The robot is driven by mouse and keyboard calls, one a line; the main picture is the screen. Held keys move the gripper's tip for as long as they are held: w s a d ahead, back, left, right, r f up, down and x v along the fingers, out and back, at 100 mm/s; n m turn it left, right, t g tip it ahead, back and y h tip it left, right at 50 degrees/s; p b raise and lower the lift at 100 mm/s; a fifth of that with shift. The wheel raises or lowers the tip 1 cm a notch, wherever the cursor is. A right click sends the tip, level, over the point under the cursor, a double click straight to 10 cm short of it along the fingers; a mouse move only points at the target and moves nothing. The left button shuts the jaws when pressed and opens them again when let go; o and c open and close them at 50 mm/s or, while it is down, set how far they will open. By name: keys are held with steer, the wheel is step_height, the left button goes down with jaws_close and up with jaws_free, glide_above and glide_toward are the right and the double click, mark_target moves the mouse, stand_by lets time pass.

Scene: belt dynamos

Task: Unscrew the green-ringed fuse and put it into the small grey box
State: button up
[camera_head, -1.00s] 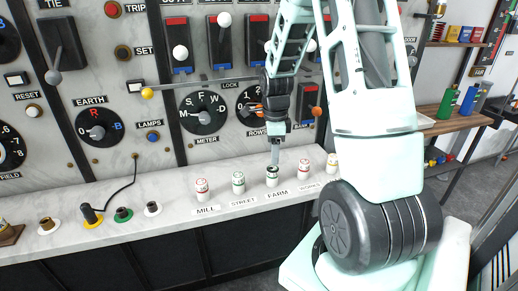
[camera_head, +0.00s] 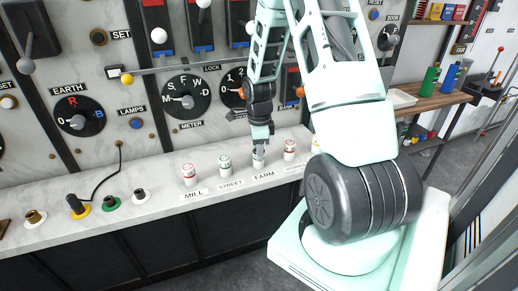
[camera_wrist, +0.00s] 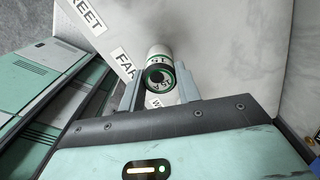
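The green-ringed fuse is the white cylinder above the FARM label (camera_head: 259,160). In the wrist view the fuse (camera_wrist: 159,66) shows its green ring and dark centre, with "15" printed on it. My gripper (camera_head: 259,145) points down onto it from above. In the wrist view the two fingers of my gripper (camera_wrist: 161,78) lie along both sides of the fuse and seem to touch it. The fuse still stands on the pale shelf. No small grey box can be made out for certain.
Other fuses stand in the row: a red one at MILL (camera_head: 188,174), a green-marked one at STREET (camera_head: 225,165) and a red one further right (camera_head: 289,149).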

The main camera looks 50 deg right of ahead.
jaws_close()
steer(key=n+p, duration=0.1)
steer(key=n, duration=0.1)
steer(key=shift+r+n, duration=0.1)
steer(key=shift+n, duration=0.3)
steer(key=n+p, duration=0.1)
steer(key=n, duration=0.3)
steer(key=n+p, duration=0.1)
steer(key=n, duration=0.4)
steer(key=shift+p, duration=0.4)
steer(key=n+p, duration=0.1)
steer(key=n, duration=0.3)
steer(key=o, duration=1)
jaws_free()
steer(key=shift+r+b, duration=0.7)
steer(key=shift+r, duration=2.95)
